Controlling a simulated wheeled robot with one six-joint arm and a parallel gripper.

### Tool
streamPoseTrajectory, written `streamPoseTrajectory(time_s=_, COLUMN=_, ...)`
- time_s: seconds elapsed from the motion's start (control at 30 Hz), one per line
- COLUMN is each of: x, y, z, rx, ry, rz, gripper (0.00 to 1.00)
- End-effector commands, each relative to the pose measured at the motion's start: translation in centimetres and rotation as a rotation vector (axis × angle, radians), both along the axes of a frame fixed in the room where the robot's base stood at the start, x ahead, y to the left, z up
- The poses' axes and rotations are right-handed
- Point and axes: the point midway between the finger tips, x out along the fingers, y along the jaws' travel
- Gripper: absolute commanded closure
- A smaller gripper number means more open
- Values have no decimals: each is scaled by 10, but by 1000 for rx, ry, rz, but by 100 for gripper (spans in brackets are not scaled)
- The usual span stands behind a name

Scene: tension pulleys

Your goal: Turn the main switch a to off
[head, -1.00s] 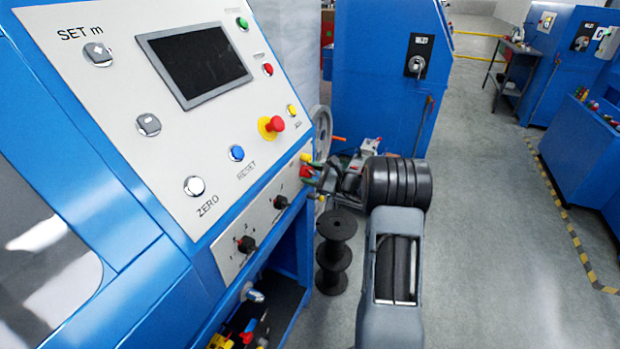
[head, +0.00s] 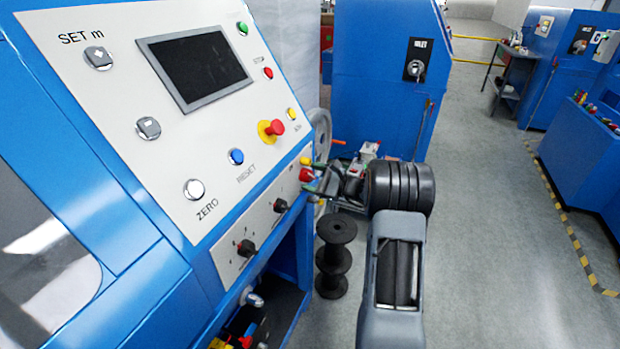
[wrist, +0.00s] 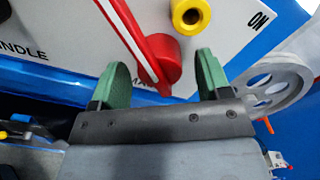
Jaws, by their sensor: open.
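The main switch is a red handle with a white stripe (wrist: 150,50) on the pale panel in the wrist view, slanting from upper left to lower right. In the head view its red shape (head: 306,174) shows small at the panel's right end, partly hidden by my gripper. My gripper (wrist: 163,66) is open, with one green finger pad on each side of the handle's lower end. I see gaps between the pads and the handle; whether either touches cannot be told. In the head view my gripper (head: 318,184) is at the panel's right edge.
A yellow round part (wrist: 190,14) sits close above the right pad, with an "ON" label (wrist: 260,19) beyond it. A grey handwheel (wrist: 265,85) is to the right. Black knobs (head: 280,205) share the lower panel. A black spool stand (head: 334,255) stands below my arm.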

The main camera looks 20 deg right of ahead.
Motion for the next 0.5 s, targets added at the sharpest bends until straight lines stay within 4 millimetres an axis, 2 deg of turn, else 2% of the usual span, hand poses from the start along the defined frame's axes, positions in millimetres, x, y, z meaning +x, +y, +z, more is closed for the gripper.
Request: streamPoseTrajectory(time_s=0.5, x=-73, y=-67, z=0, rx=-1, ry=-1, rz=-2, gripper=29)
